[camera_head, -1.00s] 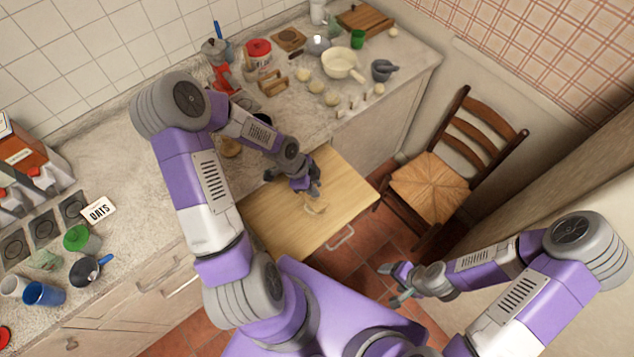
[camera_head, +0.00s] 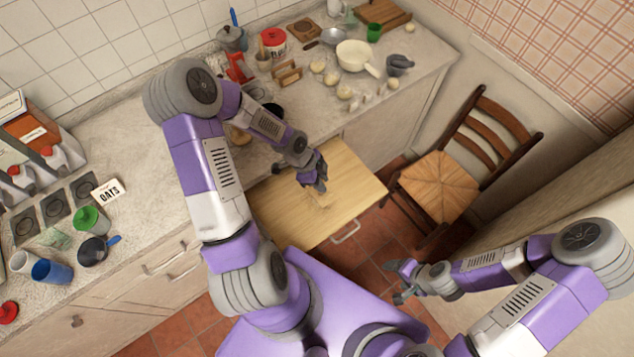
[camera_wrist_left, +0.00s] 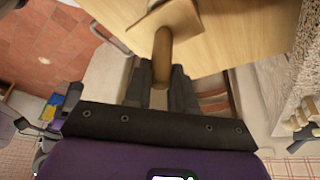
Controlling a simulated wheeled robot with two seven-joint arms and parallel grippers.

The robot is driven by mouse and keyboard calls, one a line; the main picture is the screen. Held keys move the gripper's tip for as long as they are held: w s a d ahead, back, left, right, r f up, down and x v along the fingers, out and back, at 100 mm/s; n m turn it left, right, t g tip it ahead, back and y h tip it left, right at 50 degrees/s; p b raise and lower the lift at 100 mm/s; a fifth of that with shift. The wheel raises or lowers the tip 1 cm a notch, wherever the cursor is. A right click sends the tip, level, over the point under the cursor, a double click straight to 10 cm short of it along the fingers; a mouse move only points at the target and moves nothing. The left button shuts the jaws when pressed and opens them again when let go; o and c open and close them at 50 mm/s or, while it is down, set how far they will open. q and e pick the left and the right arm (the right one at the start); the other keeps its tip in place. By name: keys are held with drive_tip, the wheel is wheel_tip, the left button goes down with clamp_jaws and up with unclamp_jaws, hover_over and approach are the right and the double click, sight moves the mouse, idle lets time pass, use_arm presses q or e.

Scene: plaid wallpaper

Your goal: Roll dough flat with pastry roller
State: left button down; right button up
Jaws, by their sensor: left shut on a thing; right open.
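The pale wooden board (camera_head: 285,215) lies level in front of the counter, in the middle of the head view. My left gripper (camera_head: 318,180) is over the board. In the left wrist view my left gripper (camera_wrist_left: 155,82) is shut on a brown wooden handle (camera_wrist_left: 162,52) of the pastry roller. I cannot make out the dough clearly in either view. My right gripper (camera_head: 402,280) is open and empty, off the board's lower right and above the floor.
A chair (camera_head: 438,185) stands right of the board. The counter behind holds a white pan (camera_head: 355,55), a red-lidded jar (camera_head: 272,42), a mortar (camera_head: 398,64) and several pale round pieces. An oats card (camera_head: 108,192) and cups are at left.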

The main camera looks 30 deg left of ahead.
use_arm(q)
drive_tip(key=shift+w+d, duration=0.3)
drive_tip(key=shift+w, duration=0.3)
drive_tip(key=shift+w+d, duration=0.25)
drive_tip(key=shift+w, duration=0.35)
drive_tip(key=shift+s+a+r, duration=0.1)
drive_tip(key=shift+s+a, duration=0.15)
drive_tip(key=shift+s, duration=0.25)
drive_tip(key=shift+s+a, duration=0.25)
drive_tip(key=shift+s, duration=0.25)
drive_tip(key=shift+s+a+f+p, duration=0.15)
drive_tip(key=shift+s+a+p, duration=0.05)
drive_tip(key=shift+s, duration=0.45)
drive_tip(key=shift+s+a+f+p, duration=0.15)
drive_tip(key=shift+s+a, duration=0.05)
drive_tip(key=shift+s, duration=0.4)
wheel_tip(320, 180, up, 7)
drive_tip(key=p, duration=0.6)
drive_tip(key=shift+p, duration=0.3)
drive_tip(key=shift+w+f, duration=0.1)
drive_tip(key=shift+w, duration=0.05)
